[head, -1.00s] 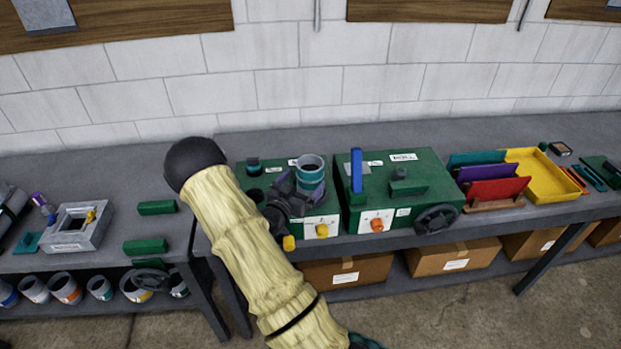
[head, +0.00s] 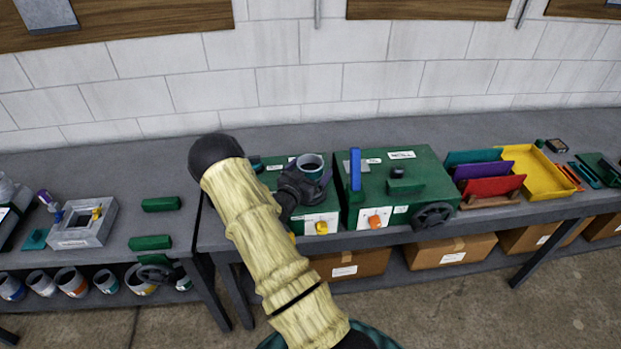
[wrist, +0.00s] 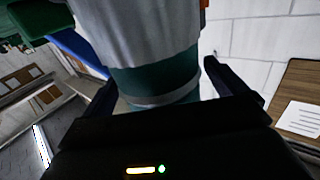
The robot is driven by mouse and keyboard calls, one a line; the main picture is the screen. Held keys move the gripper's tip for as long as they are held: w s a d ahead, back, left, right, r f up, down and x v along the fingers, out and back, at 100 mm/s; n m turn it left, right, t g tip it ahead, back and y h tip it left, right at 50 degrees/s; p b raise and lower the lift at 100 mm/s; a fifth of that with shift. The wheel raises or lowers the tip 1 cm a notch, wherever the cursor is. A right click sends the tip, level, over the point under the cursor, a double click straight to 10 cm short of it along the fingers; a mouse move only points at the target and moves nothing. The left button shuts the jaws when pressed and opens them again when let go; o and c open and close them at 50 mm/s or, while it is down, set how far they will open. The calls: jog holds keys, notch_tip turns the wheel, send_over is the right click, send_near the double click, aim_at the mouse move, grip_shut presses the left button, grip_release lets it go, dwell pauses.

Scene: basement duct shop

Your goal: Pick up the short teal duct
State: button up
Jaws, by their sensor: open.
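The short teal duct (head: 311,163) stands upright on top of the left green machine, its round open rim facing up. My gripper (head: 312,183) is at the duct's near left side and hides much of its lower part. In the wrist view, a grey and teal cylinder (wrist: 155,75), which looks like this duct, fills the middle. My gripper (wrist: 160,88) is open there, with one dark finger on each side of the cylinder. I cannot tell whether either finger touches it.
The left green machine (head: 318,217) has a yellow knob on its front. The right green machine (head: 412,176) carries an upright blue handle (head: 355,169) close to the duct's right. The white block wall rises behind.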

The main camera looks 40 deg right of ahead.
jog(key=shift+c, duration=0.3)
jog(key=c, duration=1.1)
jog(key=shift+r, duration=0.1)
notch_tip(320, 180, up, 10)
jog(key=b, duration=0.4)
